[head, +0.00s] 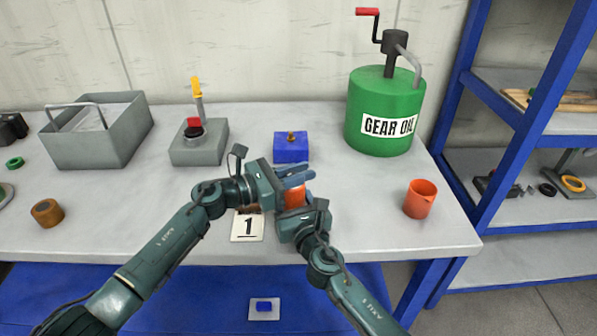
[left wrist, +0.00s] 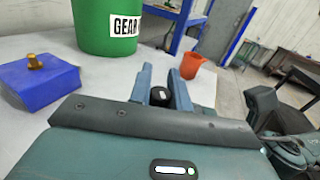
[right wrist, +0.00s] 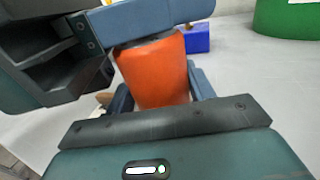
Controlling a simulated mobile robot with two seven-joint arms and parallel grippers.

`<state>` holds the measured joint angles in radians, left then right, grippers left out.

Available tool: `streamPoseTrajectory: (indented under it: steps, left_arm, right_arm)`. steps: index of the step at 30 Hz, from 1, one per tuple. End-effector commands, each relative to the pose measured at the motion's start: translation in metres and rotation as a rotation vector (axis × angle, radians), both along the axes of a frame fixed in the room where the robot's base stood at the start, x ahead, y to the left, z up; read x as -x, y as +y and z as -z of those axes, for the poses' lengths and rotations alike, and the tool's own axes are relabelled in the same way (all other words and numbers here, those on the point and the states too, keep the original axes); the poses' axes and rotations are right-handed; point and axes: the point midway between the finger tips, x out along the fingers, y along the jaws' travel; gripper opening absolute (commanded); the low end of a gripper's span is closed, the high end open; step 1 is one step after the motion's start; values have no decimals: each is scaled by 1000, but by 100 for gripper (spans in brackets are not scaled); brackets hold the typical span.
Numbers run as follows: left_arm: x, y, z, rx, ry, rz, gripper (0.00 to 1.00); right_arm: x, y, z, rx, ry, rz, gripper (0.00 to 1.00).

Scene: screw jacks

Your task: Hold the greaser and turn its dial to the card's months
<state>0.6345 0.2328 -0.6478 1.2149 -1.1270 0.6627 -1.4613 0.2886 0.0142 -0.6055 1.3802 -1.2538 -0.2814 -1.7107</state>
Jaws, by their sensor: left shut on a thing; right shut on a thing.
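The greaser (head: 295,197) has an orange body that stands in front of me, largely hidden by both grippers in the head view. My right gripper (right wrist: 160,88) is shut on this body from the near side; the orange body also fills the middle of the right wrist view (right wrist: 155,72). My left gripper (head: 297,173) is shut across the greaser's top, with a black dial (left wrist: 159,96) between its fingers in the left wrist view. Markings on the dial cannot be read. The card (head: 247,226) reads "1" and lies just left of the greaser.
A blue block (head: 291,149) with a brass fitting stands behind the greaser. A green gear oil drum (head: 384,108) and an orange cup (head: 420,199) are to the right. A grey bin (head: 103,147), a grey switch box (head: 198,152) and a brown cylinder (head: 47,212) are left.

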Motion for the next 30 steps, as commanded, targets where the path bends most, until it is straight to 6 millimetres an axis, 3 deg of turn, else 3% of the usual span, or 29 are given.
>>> streamPoseTrajectory:
  steps: [12, 30]
  left_arm:
    - [4, -1, 1, -2, 1, 308, 0]
    - [7, -2, 4, -8, 3, 537, 0]
  right_arm:
    - [0, 1, 0, 4, -1, -1, 23]
    - [1, 2, 0, 3, -3, -6, 23]
